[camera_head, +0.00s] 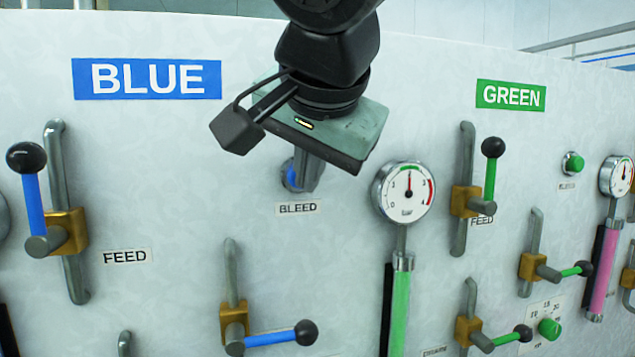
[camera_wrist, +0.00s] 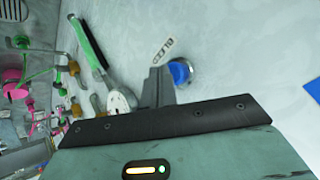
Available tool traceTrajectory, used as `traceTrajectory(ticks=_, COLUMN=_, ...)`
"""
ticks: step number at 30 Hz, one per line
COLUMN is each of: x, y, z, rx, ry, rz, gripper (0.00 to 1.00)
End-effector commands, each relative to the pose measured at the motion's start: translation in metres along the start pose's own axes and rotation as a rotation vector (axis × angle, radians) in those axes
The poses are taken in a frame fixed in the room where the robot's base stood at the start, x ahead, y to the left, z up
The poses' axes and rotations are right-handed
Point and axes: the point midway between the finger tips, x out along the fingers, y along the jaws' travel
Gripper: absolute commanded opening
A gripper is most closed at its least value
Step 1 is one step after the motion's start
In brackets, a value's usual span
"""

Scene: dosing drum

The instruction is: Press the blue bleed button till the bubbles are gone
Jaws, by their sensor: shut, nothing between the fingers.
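The blue bleed button (camera_head: 290,177) sits in a metal collar above the BLEED label (camera_head: 298,208), partly hidden by my fingers. In the wrist view the button (camera_wrist: 180,72) shows beside the fingertips. My gripper (camera_head: 305,184) is shut and empty, its fingers close to the button. In the wrist view the gripper (camera_wrist: 158,73) overlaps the collar's edge, and I cannot tell whether it touches. A sight tube with green liquid (camera_head: 400,312) hangs below a gauge (camera_head: 404,193) to the right. I cannot make out bubbles in it.
A BLUE sign (camera_head: 147,79) marks the panel. A blue-handled feed lever (camera_head: 33,205) stands at left and another blue lever (camera_head: 280,338) below. The GREEN section at right has levers, a green bleed button (camera_head: 573,164) and a pink tube (camera_head: 605,275).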

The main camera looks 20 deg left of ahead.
Motion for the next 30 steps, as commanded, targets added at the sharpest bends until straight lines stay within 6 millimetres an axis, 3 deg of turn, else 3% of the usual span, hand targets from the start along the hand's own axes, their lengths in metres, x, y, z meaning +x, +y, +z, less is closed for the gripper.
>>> traceTrajectory(ticks=15, x=-0.006, y=0.005, z=0.006, rx=-0.001, ry=0.000, rz=-0.002, gripper=0.00)
traceTrajectory(ticks=30, x=-0.036, y=0.028, z=0.029, rx=-0.001, ry=0.000, rz=-0.002, gripper=0.00)
